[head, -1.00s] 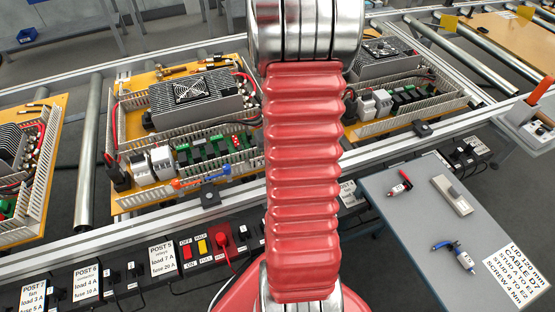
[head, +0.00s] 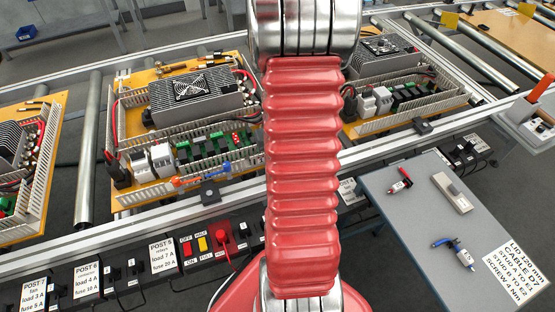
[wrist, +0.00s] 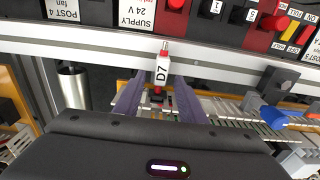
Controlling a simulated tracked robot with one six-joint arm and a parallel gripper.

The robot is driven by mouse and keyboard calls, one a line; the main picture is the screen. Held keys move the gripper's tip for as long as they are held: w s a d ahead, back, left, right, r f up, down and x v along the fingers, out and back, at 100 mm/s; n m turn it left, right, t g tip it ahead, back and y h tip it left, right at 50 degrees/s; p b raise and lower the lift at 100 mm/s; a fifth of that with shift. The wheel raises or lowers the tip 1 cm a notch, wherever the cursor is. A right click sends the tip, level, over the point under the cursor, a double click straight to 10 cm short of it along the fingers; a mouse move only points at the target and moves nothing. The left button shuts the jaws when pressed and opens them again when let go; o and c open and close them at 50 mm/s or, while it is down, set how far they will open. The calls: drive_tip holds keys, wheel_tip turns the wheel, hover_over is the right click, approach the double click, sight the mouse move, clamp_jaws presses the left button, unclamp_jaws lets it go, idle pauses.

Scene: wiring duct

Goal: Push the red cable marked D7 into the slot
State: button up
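In the wrist view, the red cable's end (wrist: 163,47), with a metal tip and a white label marked D7 (wrist: 161,72), stands between the two purple-grey fingers of my gripper (wrist: 158,97). The fingers look closed around it, just below the label. The tip points toward the pale rail in front of the panel. The slotted wiring duct (wrist: 233,108) shows to the right of the fingers. In the head view, a cream slotted duct (head: 158,193) runs along the front of the middle panel. My arm hides the gripper and the cable there. I cannot tell which slot is meant.
A blue and orange part (head: 205,180) sits at the duct's front edge. A metal rail and a row of labelled posts (head: 163,257) run in front. A roller (head: 89,150) stands left of the panel.

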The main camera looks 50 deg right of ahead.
drive_tip(key=shift+r, duration=0.1)
wheel_tip(320, 180, up, 14)
drive_tip(key=shift+s+f, duration=0.25)
idle(0.5)
drive_tip(key=shift+a, duration=0.1)
idle(0.9)
drive_tip(key=a+r+n+t, duration=0.1)
drive_tip(key=a+r, duration=0.3)
drive_tip(key=a, duration=0.6)
drive_tip(key=s+a+r+n+t, duration=0.1)
drive_tip(key=a+r, duration=0.4)
drive_tip(key=a, duration=0.6)
drive_tip(key=a+r+n+t, duration=0.3)
drive_tip(key=a+r+n, duration=0.1)
drive_tip(key=a, duration=0.7)
drive_tip(key=shift+s+r, duration=0.3)
drive_tip(key=shift+r, duration=0.05)
drive_tip(key=shift+a, duration=0.1)
